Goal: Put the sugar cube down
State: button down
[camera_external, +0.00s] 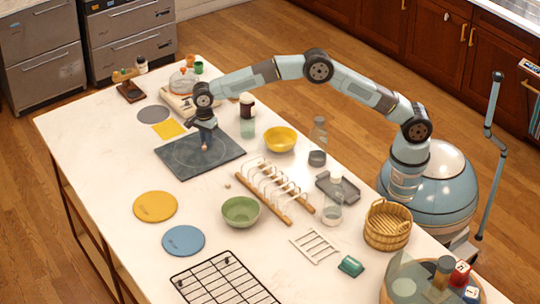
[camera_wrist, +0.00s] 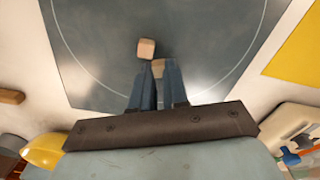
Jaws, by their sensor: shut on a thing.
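My gripper (camera_external: 206,141) points down over the dark square mat (camera_external: 178,163), which bears a thin pale circle. In the wrist view its two blue-grey fingers (camera_wrist: 159,72) are close together, shut on a small pale beige piece, the sugar cube (camera_wrist: 158,68), mostly hidden between them. A small brownish block (camera_wrist: 146,48) shows just past the left fingertip, over the dark mat (camera_wrist: 100,45). I cannot tell whether it touches the finger or lies on the mat. The external view shows only a small pinkish-tan patch at the fingertips.
A yellow square (camera_external: 169,130) and a grey disc (camera_external: 153,114) lie behind the mat. A dark-capped jar (camera_external: 247,127) and yellow bowl (camera_external: 280,139) stand to its right. The toast rack (camera_external: 270,203) and green bowl (camera_external: 240,212) are in front. Free counter lies left of the mat.

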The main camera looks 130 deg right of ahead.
jog(key=shift+f, duration=0.2)
jog(key=c, duration=1.1)
grip_release()
jog(key=shift+r, duration=0.1)
